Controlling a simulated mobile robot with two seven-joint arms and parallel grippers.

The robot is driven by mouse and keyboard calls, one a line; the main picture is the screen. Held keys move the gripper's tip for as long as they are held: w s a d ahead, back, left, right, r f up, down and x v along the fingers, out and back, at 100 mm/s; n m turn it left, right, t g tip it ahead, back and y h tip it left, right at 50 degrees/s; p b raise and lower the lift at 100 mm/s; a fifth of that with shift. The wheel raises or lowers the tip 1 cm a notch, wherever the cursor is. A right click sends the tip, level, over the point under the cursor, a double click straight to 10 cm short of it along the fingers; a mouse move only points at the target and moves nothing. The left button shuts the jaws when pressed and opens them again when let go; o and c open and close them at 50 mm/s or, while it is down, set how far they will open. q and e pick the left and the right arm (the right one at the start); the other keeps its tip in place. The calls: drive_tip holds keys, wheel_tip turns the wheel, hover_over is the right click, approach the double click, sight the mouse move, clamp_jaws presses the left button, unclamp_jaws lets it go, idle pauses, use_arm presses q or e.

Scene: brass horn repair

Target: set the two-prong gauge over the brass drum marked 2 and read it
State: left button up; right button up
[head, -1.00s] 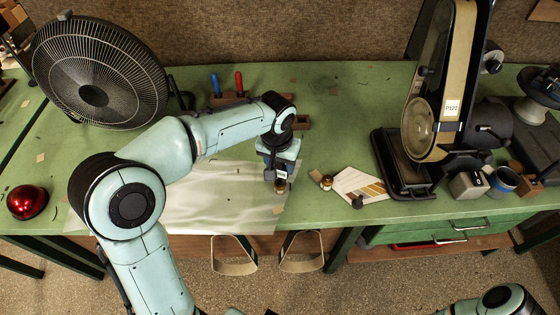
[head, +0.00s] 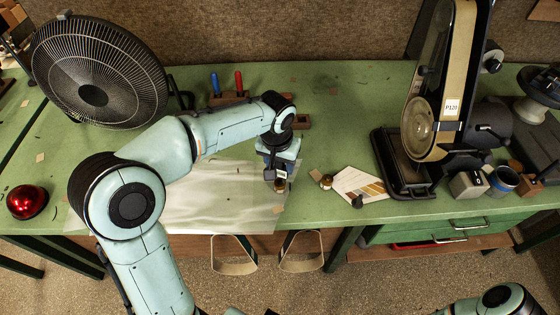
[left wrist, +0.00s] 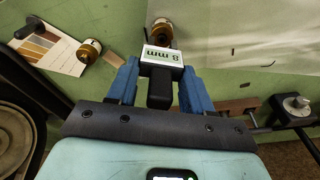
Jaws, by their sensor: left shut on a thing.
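My left gripper (head: 279,168) is shut on the two-prong gauge (head: 280,175), low over the front of the bench. In the left wrist view the gauge (left wrist: 160,85) is a dark block between my blue fingers (left wrist: 160,68), with a white face bearing a number, apparently 8, and "mm". A brass drum (left wrist: 160,30) is right at the gauge's far end, partly hidden by it; whether the prongs straddle it I cannot tell. It also shows below the gauge in the head view (head: 280,187). A second brass drum (head: 326,182) stands to the right. My right gripper is out of view.
A colour-striped card (head: 352,183) with a dark knobbed item (head: 357,201) lies to the right. A belt sander (head: 425,120) stands beyond it. A pale sheet (head: 215,205) covers the bench at left. A fan (head: 95,75) and red dome (head: 27,202) are farther left.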

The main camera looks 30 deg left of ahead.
use_arm(q)
drive_tip(key=shift+f+b, duration=0.6)
drive_tip(key=shift+f, duration=0.45)
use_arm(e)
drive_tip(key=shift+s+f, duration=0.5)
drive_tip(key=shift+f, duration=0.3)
use_arm(q)
drive_tip(key=shift+r, duration=0.15)
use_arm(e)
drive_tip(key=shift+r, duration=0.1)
use_arm(q)
drive_tip(key=shift+r+p, duration=1.45)
drive_tip(key=shift+r, duration=0.95)
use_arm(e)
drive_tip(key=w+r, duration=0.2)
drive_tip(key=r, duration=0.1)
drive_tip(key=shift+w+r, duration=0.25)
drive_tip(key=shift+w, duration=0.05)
